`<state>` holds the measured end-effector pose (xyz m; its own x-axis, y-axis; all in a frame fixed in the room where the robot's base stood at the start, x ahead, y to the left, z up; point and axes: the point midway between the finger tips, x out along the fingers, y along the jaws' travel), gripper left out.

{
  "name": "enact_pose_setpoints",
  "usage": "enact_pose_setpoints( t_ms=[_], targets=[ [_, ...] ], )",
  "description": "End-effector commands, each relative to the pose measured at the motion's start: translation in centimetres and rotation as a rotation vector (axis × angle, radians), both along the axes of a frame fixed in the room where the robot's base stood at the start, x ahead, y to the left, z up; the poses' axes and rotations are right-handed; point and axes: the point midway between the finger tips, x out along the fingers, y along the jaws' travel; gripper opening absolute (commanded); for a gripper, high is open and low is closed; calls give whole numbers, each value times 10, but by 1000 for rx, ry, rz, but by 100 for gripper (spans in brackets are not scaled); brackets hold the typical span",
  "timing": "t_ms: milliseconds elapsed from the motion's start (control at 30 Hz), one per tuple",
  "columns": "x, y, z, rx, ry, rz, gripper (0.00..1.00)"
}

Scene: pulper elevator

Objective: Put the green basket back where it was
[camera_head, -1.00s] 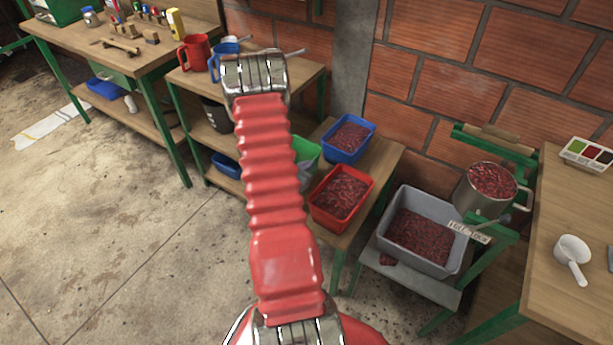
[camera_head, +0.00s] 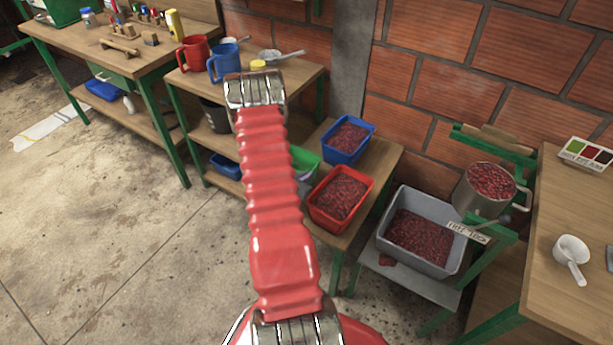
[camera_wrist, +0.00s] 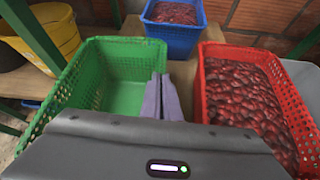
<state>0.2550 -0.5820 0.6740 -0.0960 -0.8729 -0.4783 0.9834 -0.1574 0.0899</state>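The green basket (camera_wrist: 122,90) is empty and stands to the left of the red basket in the wrist view. In the head view only a green corner (camera_head: 303,160) shows behind my arm. My gripper (camera_wrist: 162,98) has its two fingers close together over the basket's right wall, pinching it. The red basket (camera_wrist: 207,95), full of red cherries, is just right of my fingers; it also shows in the head view (camera_head: 325,222). The blue basket (camera_wrist: 174,33), also with cherries, stands behind. I cannot tell whether the green basket's underside touches the bench.
The low wooden bench (camera_head: 384,163) carries the baskets against the brick wall. A grey tub (camera_head: 441,268) of cherries and a metal pot (camera_head: 482,205) are at the right. A yellow and black bucket (camera_wrist: 48,35) is at the left in the wrist view. Open floor lies at left.

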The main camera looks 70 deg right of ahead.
Motion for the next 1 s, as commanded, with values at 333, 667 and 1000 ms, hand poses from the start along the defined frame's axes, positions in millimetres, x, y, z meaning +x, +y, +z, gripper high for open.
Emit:
enact_pose_setpoints(
  t_ms=[333, 667, 1000],
  targets=[
    [0, 0, 0, 0, 0, 0, 6],
    [0, 0, 0, 0, 0, 0, 21],
    [2, 10, 6, 0, -1, 3, 21]
  ],
)
